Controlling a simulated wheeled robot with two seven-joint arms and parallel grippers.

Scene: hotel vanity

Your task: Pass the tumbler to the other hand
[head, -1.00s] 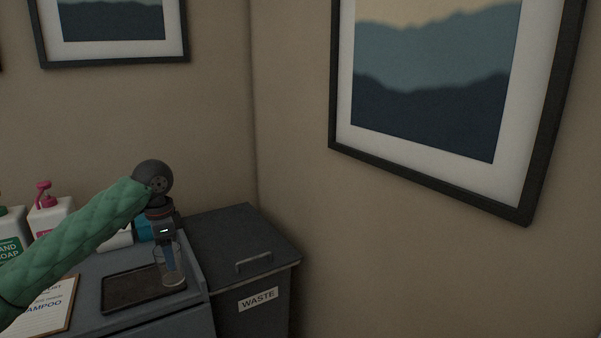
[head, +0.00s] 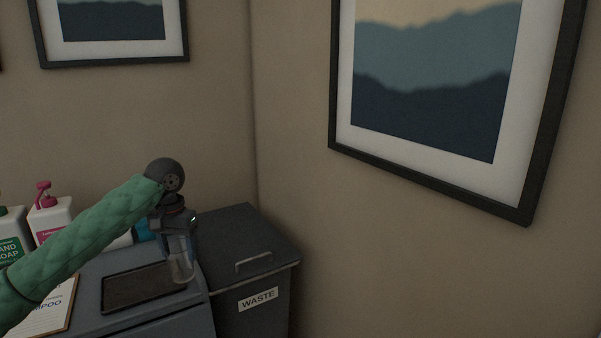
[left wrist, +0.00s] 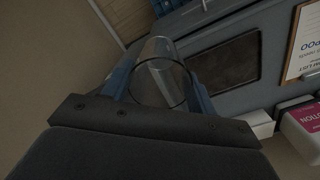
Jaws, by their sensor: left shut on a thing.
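The tumbler (head: 182,268) is a clear, see-through glass, seen in the head view at the right end of the vanity top. My left gripper (head: 180,247) is above it, pointing down, with its fingers shut on the tumbler. In the left wrist view the tumbler (left wrist: 160,72) sits between the two blue fingers of my left gripper (left wrist: 160,88), its round rim towards the camera. I cannot tell from the pictures whether its base is clear of the surface. My right gripper is not in view.
A dark tray (head: 140,286) lies on the vanity top (head: 95,263), just left of the tumbler. A grey waste bin (head: 245,235) with a handled lid stands to the right. Pump bottles (head: 50,215) and a clipboard (head: 52,308) are at the left.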

